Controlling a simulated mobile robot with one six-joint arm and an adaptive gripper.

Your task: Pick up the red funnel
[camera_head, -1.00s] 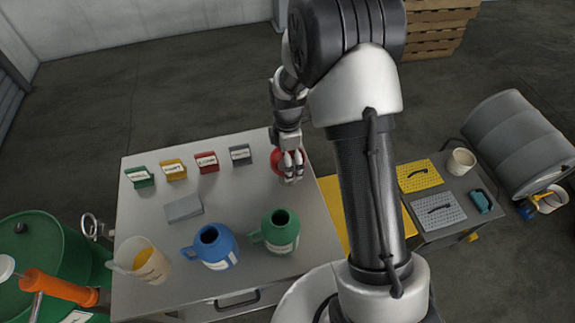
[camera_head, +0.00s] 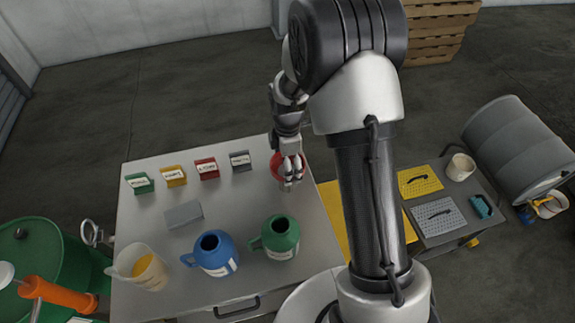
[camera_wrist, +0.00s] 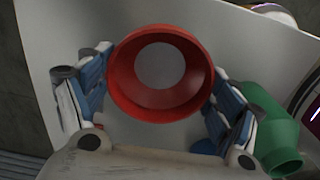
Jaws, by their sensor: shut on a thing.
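The red funnel (camera_head: 278,164) is at the right side of the metal table (camera_head: 160,225), partly hidden behind my gripper (camera_head: 291,181) in the head view. In the wrist view the funnel (camera_wrist: 160,101) sits between my two fingers, its wide round mouth facing the camera and a grey disc showing at its centre. My gripper is shut on the funnel, with a finger on each side. I cannot tell whether the funnel's lower end touches the table.
A green jug (camera_head: 281,238), a blue jug (camera_head: 216,255) and a clear jug with orange liquid (camera_head: 142,268) stand along the near edge. A grey block (camera_head: 183,214) and several coloured label stands (camera_head: 174,176) are to the left.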

